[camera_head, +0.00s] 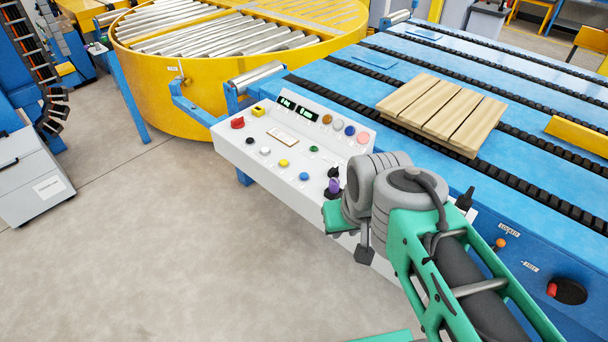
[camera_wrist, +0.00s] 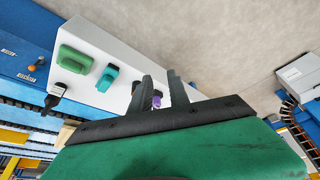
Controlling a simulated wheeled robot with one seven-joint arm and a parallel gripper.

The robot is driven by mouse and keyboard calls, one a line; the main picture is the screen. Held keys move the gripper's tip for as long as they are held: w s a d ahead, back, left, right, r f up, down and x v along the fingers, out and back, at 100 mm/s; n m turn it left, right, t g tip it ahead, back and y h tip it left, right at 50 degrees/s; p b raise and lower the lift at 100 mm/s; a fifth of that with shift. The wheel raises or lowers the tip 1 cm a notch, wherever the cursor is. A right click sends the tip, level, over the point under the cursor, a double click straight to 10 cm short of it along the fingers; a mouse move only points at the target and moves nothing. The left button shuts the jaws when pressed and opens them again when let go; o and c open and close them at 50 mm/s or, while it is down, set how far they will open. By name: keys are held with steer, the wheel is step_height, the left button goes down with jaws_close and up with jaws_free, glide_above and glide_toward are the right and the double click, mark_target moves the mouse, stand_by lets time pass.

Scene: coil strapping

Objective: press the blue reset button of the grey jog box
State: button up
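A pale grey-white console (camera_head: 228,140) with buttons, lamps and two small displays stands beside the blue conveyor; I see no separate jog box. A small blue button (camera_head: 304,176) sits on its lower front part, and a blue dome (camera_head: 349,130) is in the upper lamp row. My gripper is over the console's right end, to the right of the small blue button; my arm hides it in the head view. In the wrist view its two dark fingers (camera_wrist: 161,85) stand a little apart. A purple knob (camera_wrist: 157,101) shows in the gap between them; it also shows in the head view (camera_head: 333,187).
A green block (camera_wrist: 74,58) and a teal block (camera_wrist: 107,77) stand on the console near my gripper. Wooden boards (camera_head: 442,112) lie on the blue conveyor. A yellow round roller table (camera_head: 150,75) is behind the console. The floor (camera_head: 150,260) in front is clear.

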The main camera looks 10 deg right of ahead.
jaws_close()
stand_by(0.6)
